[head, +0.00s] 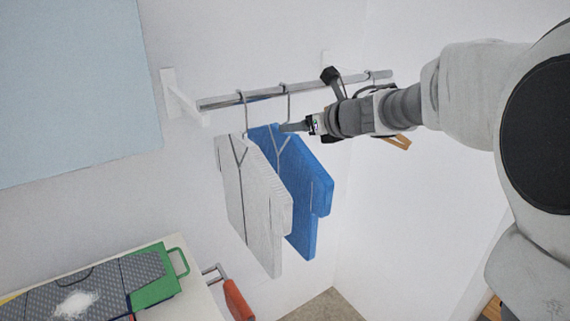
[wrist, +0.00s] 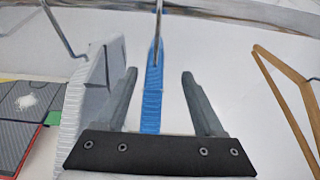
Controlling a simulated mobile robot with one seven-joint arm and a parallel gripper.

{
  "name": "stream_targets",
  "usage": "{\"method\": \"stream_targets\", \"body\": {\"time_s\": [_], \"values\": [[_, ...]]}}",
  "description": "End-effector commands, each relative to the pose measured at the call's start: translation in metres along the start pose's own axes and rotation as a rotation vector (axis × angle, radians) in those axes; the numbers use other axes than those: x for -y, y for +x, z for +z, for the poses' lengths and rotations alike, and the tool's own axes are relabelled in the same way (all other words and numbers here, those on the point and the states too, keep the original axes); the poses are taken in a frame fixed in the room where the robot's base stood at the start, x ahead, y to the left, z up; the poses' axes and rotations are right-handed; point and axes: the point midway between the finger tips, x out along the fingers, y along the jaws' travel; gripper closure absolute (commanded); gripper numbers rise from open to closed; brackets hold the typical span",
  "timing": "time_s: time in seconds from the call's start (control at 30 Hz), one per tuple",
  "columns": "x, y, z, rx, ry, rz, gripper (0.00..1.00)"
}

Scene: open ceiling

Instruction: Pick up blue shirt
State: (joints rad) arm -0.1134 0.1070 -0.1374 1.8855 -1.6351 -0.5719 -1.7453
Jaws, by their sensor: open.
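The blue shirt (head: 300,185) hangs from a metal hanger on the rail, to the right of a white shirt (head: 250,200). In the wrist view the blue shirt (wrist: 154,100) shows edge-on as a narrow strip, with its hanger hook above it. My gripper (head: 290,127) is at the top of the blue shirt, near its hanger. In the wrist view my gripper (wrist: 159,78) is open, one finger on each side of the blue strip, with visible gaps. The left finger is close to the white shirt (wrist: 90,95).
The metal rail (head: 230,98) is fixed to the wall by a white bracket (head: 183,98). An empty wooden hanger (wrist: 290,100) hangs to the right. A shelf at lower left bears a grey and green case (head: 150,275). An orange-red item (head: 238,300) hangs beside it.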

Motion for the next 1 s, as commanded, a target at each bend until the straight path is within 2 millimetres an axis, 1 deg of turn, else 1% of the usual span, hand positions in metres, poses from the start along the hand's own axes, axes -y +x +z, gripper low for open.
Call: {"method": "stream_targets", "body": {"time_s": [0.17,0.37,0.5,0.6,0.8,0.87,1.0], "values": [[-0.001,0.011,-0.002,-0.001,0.002,0.0,0.3],[-0.008,0.04,-0.011,-0.002,0.002,0.0,0.3],[-0.007,0.053,-0.009,-0.001,0.001,0.0,0.3],[-0.008,0.057,-0.009,0.001,0.001,-0.001,0.3],[-0.007,0.057,-0.009,0.001,0.001,-0.001,0.3],[-0.007,0.057,-0.009,0.001,0.001,-0.001,0.41],[-0.007,0.057,-0.009,0.001,0.001,-0.001,0.66]]}}
